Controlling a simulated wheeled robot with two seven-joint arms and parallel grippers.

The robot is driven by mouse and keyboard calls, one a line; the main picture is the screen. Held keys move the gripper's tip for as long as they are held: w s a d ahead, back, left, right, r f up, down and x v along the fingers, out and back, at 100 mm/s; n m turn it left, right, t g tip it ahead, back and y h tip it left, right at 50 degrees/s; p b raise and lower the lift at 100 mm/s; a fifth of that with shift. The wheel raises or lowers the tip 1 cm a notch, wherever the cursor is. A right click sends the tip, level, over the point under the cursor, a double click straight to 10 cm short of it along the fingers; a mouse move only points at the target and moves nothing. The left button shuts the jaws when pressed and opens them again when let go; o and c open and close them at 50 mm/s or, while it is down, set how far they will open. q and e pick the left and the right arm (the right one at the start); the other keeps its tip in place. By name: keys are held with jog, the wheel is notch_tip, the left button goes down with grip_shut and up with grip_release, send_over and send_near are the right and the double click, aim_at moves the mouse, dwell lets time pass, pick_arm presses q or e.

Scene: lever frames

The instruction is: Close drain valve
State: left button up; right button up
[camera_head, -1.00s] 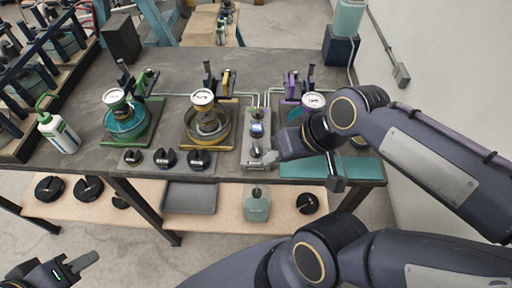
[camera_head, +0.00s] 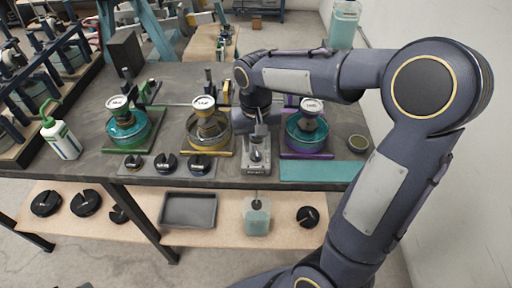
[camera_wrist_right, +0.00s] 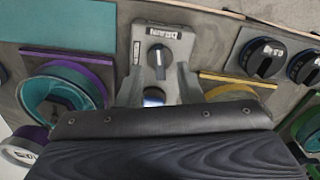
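The drain valve is a dark round knob (camera_wrist_right: 160,56) with a light pointer mark, on a grey panel with a "DRAIN" label (camera_wrist_right: 161,31) in the right wrist view. In the head view the panel (camera_head: 256,169) stands at the table's front edge, between the yellow and purple stations. My right gripper (camera_head: 259,130) points down over this panel. In the right wrist view its two grey fingers (camera_wrist_right: 160,72) are apart, with their tips close to the knob. I cannot tell whether they touch it. My left gripper is not clearly in view.
Green, yellow and purple stations hold round vessels with gauges (camera_head: 118,102). Several black knobs (camera_head: 166,162) lie left of the panel. A teal mat (camera_head: 320,171) lies to its right. A squeeze bottle (camera_head: 61,138) stands at the left. A lower shelf holds a tray (camera_head: 188,209).

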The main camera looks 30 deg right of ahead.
aim_at(256, 154)
jog(key=shift+f, duration=1.2)
jog(key=shift+c, duration=0.2)
grip_shut()
